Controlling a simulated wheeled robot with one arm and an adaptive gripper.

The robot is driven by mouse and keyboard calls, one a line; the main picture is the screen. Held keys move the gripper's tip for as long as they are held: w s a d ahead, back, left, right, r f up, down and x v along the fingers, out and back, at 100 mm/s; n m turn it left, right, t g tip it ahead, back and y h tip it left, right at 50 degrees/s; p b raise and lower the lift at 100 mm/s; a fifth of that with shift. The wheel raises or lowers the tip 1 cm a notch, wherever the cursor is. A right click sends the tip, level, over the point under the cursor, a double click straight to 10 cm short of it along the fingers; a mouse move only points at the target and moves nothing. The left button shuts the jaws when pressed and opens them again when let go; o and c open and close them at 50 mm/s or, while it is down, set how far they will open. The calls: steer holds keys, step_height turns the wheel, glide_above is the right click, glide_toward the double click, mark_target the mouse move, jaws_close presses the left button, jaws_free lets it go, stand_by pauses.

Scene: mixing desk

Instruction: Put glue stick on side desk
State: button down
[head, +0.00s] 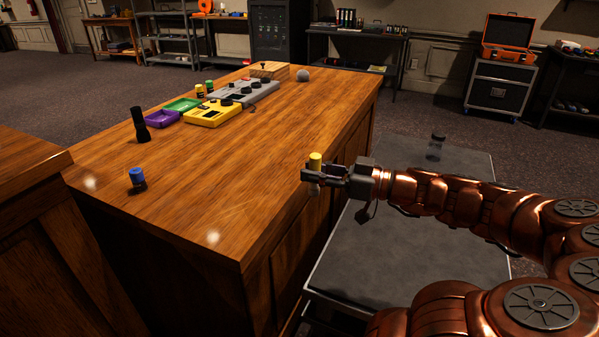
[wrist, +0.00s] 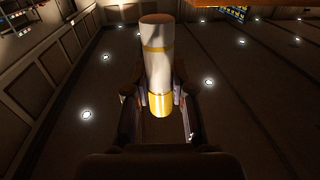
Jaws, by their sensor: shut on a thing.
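The glue stick (head: 315,161), with a yellow end, is held in my gripper (head: 313,175). In the wrist view it shows as a white cylinder with a yellow band and a yellow end (wrist: 158,60), between the two fingers (wrist: 158,105). My gripper is shut on it, in the air near the right edge of the wooden desk (head: 270,135). The side desk (head: 420,255) is a low table with a dark grey top, to the right of the wooden desk and partly hidden by my arm.
The wooden desk holds a black flashlight (head: 140,125), a blue-capped item (head: 137,178), a purple tray (head: 163,118) and a yellow mixer (head: 213,113). The side desk's near part looks clear.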

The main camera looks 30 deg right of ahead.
steer(key=w+d, duration=0.2)
steer(key=w, duration=0.3)
steer(key=w+d+f+p, duration=0.1)
steer(key=w+d, duration=0.1)
steer(key=w, duration=0.2)
steer(key=w+d+p, duration=0.1)
steer(key=w+d, duration=0.1)
steer(key=w, duration=0.3)
steer(key=shift+w+f, duration=0.25)
steer(key=shift+w, duration=0.05)
step_height(320, 180, down, 3)
steer(key=shift+d+b, duration=0.1)
steer(key=shift+b, duration=0.55)
steer(key=shift+f+b, duration=0.35)
steer(key=shift+b, duration=0.35)
steer(key=c, duration=1)
jaws_free()
steer(key=p, duration=0.3)
steer(key=shift+r, duration=0.35)
